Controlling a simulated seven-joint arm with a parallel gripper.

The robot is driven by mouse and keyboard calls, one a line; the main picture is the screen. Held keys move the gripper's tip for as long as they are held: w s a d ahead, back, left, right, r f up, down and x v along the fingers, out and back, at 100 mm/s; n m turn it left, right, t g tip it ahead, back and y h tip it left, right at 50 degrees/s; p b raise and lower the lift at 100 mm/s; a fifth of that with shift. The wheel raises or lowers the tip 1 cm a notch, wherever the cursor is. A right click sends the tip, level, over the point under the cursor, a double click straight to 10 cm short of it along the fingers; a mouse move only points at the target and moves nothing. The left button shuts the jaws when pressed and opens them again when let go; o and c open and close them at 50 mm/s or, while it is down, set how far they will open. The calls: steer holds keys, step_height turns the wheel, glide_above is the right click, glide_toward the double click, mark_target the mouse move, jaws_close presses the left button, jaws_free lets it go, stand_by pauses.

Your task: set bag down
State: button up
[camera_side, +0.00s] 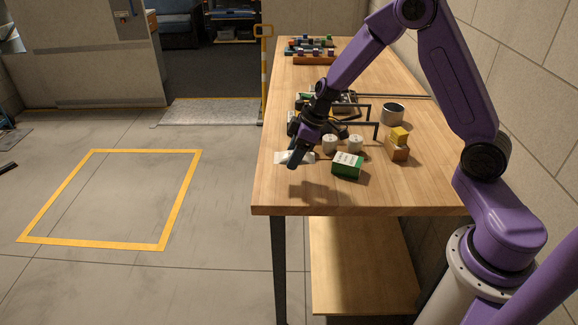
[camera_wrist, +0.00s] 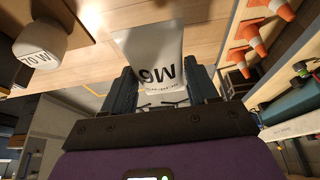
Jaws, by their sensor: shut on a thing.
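A white bag (camera_wrist: 150,48) with dark lettering sits between the two fingers of my gripper (camera_wrist: 160,80) in the wrist view. My gripper is shut on it. In the side view my gripper (camera_side: 294,160) points down near the left edge of the wooden table, and the white bag (camera_side: 309,157) shows partly behind it. The bag is at or close to the tabletop; I cannot tell whether it touches. In the wrist view another white lettered item (camera_wrist: 40,42) is at the upper left.
Two pale round items (camera_side: 329,144) and a green-and-white box (camera_side: 347,167) lie close to the right of my gripper.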

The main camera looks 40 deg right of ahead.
mark_target(289, 176)
steer(key=shift+w+f, duration=0.95)
steer(key=shift+f, duration=0.25)
steer(key=shift+w+f, duration=0.15)
steer(key=shift+f, duration=1.45)
steer(key=shift+f, duration=0.1)
steer(key=o, duration=1.1)
